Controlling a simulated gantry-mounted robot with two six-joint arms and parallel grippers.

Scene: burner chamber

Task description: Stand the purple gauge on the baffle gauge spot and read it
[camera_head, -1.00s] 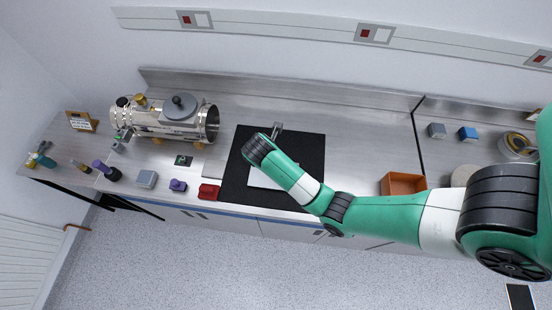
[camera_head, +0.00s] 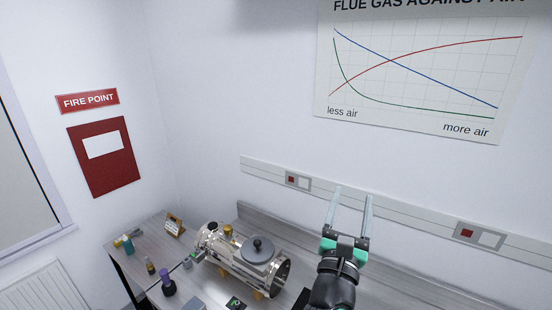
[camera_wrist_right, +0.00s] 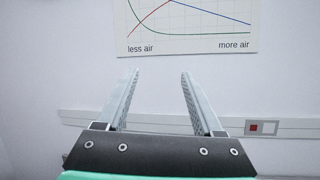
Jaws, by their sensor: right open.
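A purple-topped item with a dark base (camera_head: 168,284) stands on the bench at the lower left of the head view. I cannot tell whether it is the purple gauge. A small dark square with a green mark (camera_head: 236,303) lies in front of the metal chamber (camera_head: 243,268); whether it is the baffle gauge spot is unclear. My right gripper (camera_head: 352,192) is raised to the right of the chamber, fingers pointing up, open and empty. The wrist view shows its two parted fingers (camera_wrist_right: 159,75) with only wall between them. My left gripper is not in view.
A grey block (camera_head: 193,304) is cut by the bottom edge. A socket rail (camera_head: 400,214) and a chart (camera_head: 420,70) are on the wall behind my gripper.

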